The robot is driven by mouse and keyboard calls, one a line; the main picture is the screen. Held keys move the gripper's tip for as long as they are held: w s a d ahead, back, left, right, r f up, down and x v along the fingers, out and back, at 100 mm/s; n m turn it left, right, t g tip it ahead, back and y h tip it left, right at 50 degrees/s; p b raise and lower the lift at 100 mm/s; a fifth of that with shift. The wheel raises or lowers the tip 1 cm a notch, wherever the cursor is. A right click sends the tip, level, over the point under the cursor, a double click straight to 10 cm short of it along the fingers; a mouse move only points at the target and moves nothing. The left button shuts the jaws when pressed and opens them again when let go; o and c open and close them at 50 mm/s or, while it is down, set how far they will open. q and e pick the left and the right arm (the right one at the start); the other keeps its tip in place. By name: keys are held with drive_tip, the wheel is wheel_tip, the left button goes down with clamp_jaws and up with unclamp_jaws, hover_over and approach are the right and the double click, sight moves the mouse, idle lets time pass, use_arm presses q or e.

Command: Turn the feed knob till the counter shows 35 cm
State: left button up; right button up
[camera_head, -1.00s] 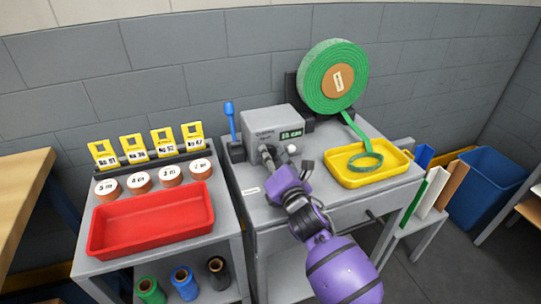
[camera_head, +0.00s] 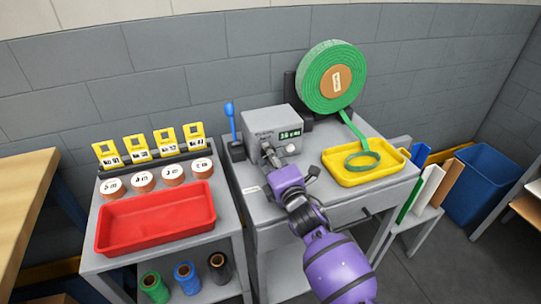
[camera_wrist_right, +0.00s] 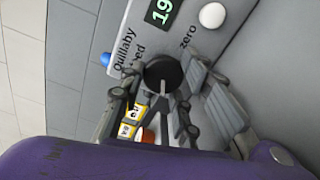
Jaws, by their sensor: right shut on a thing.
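The grey feeder box (camera_head: 272,122) stands on the middle table and also shows in the right wrist view. Its green counter (camera_head: 290,134) is small in the head view; in the wrist view the counter (camera_wrist_right: 162,10) reads 19, with the rest cut off. The black feed knob (camera_wrist_right: 163,73) is on the front face beside the word ending in "eed". My right gripper (camera_wrist_right: 161,90) is shut on the knob, its fingers on either side; in the head view the gripper (camera_head: 271,158) hides it. My left gripper is in neither view.
A white zero button (camera_wrist_right: 212,15) sits near the knob. Green strip from the roll (camera_head: 332,78) ends in a loop on the yellow tray (camera_head: 343,178). A blue-handled lever (camera_head: 230,116) stands left of the box. A red tray (camera_head: 158,240) is on the left table.

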drive_tip(key=shift+a+r, duration=0.15)
drive_tip(key=shift+r, duration=0.25)
drive_tip(key=o, duration=1)
drive_tip(key=shift+o, duration=0.3)
drive_tip(key=shift+f, duration=0.15)
drive_tip(key=v, duration=1.2)
